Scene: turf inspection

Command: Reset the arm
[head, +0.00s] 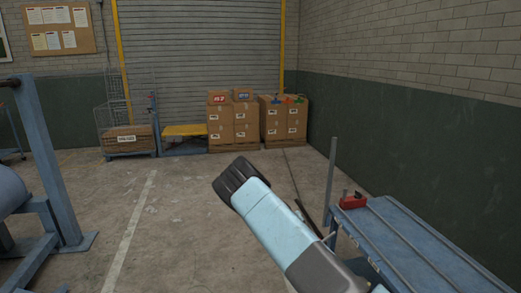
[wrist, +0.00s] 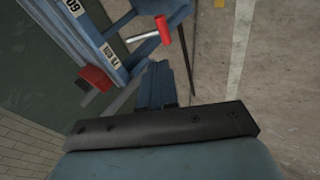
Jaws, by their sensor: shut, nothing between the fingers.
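In the head view my light-blue arm reaches up from the lower right and ends in a dark ribbed part over bare floor, left of the blue cart. The fingers cannot be made out there. In the wrist view my gripper (wrist: 158,72) shows beyond a black plate as a narrow blue-grey pair, shut and empty. No object is held.
A blue cart (head: 400,245) stands at the right with a red tool (head: 353,201) on its far end. A blue frame (head: 45,160) stands at the left. Stacked cartons (head: 233,125) and a wire cage (head: 118,115) are at the back. The middle floor is clear.

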